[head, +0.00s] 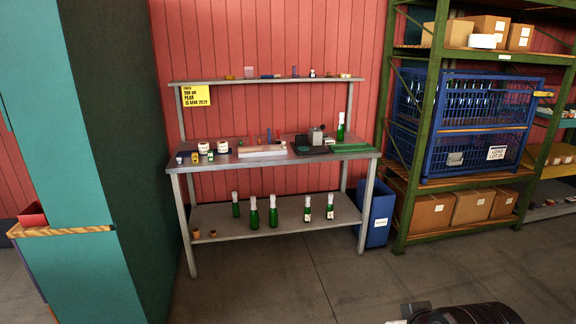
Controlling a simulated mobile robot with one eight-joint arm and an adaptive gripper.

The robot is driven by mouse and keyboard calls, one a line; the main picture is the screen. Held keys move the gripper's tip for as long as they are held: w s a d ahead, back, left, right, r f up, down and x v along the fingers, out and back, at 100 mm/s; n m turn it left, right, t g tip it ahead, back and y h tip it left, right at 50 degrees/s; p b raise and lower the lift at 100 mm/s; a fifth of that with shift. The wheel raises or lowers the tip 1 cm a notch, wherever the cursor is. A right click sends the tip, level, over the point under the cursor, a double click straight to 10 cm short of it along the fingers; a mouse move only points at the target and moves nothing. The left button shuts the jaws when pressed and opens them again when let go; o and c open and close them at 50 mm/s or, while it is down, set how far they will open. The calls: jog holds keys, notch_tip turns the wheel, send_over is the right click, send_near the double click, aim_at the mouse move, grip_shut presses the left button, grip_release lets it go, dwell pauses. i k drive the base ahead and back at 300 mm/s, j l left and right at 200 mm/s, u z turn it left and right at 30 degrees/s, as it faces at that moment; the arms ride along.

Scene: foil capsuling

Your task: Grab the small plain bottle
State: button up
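Several green bottles with pale tops stand upright on the lower shelf of the metal workbench. The leftmost green bottle (235,206) looks smallest and shows no label. Two more bottles without a visible label, one (254,216) and another (273,215), stand to its right and look bigger. Two bottles with pale labels, one (307,211) and another (330,209), stand further right. One more green bottle (341,131) stands on the worktop at the back right. My gripper cannot be made out; only a dark part, apparently of my arm, shows at the bottom right edge.
The workbench (205,169) carries jars, small boxes and a dark device. Small brown pots (212,234) sit at the lower shelf's left. A blue bin (375,219) stands at the right leg. A green rack (404,205) is further right, a teal-sided block left. The floor in front is clear.

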aim_at(340, 131)
jog(key=i, duration=2.2)
jog(key=i+j+z, duration=0.25)
jog(key=i+z, duration=0.25)
jog(key=i, duration=0.35)
jog(key=i+j+z, duration=0.45)
jog(key=i+j, duration=0.15)
jog(key=i, duration=0.2)
jog(key=i+j+z, duration=0.5)
jog(key=i+j, duration=0.2)
jog(key=j, duration=0.1)
